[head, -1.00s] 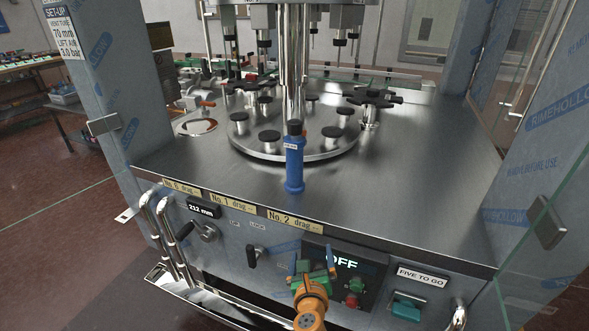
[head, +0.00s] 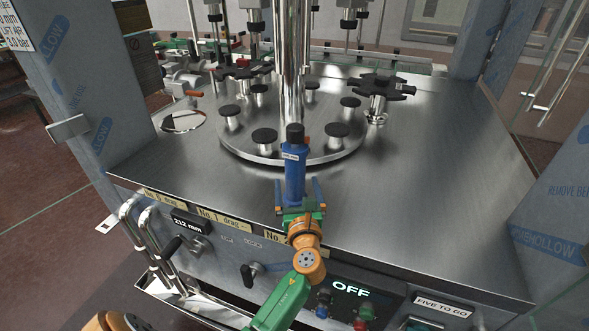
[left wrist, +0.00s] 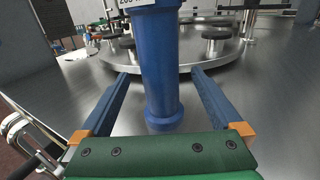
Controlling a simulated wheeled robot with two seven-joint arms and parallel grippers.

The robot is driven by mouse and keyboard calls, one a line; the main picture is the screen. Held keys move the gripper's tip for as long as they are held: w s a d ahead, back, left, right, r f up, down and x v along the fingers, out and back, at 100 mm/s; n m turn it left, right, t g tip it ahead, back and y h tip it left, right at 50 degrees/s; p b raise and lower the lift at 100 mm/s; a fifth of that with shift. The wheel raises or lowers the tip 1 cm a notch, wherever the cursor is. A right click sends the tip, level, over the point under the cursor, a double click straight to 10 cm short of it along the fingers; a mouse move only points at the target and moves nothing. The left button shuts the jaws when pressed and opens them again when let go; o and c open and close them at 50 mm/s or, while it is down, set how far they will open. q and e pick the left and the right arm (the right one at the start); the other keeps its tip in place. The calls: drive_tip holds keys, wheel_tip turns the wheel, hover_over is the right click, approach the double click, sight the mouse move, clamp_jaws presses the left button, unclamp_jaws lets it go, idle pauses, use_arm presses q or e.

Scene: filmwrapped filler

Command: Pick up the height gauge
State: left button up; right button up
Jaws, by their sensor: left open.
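The height gauge (head: 294,168) is a blue upright cylinder with a black top and a small white label. It stands on the steel worktop in front of the round turntable. In the left wrist view the gauge (left wrist: 160,70) rises between two blue fingers, with a gap on each side. My left gripper (head: 297,190) is open at the near side of the gauge, its fingers reaching along the gauge's lower part. It also shows in the left wrist view (left wrist: 163,95). My right gripper is not in view.
The turntable (head: 240,149) carries several black-capped posts and a central steel column (head: 291,70). A black star-shaped knob (head: 381,86) stands at the right. The worktop (head: 430,170) is clear on the right. The front panel has an OFF display (head: 351,290) and levers.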

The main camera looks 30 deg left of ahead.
sight(296, 182)
use_arm(q)
drive_tip(key=x, duration=0.3)
drive_tip(key=shift+w+a+r, duration=0.2)
drive_tip(key=shift+r, duration=0.15)
drive_tip(key=shift+w+a+f, duration=0.2)
drive_tip(key=shift+w+f, duration=0.05)
drive_tip(key=shift+s+d+r, duration=0.15)
drive_tip(key=shift+s+r, duration=0.05)
drive_tip(key=c, duration=1)
drive_tip(key=shift+w, duration=0.1)
clamp_jaws()
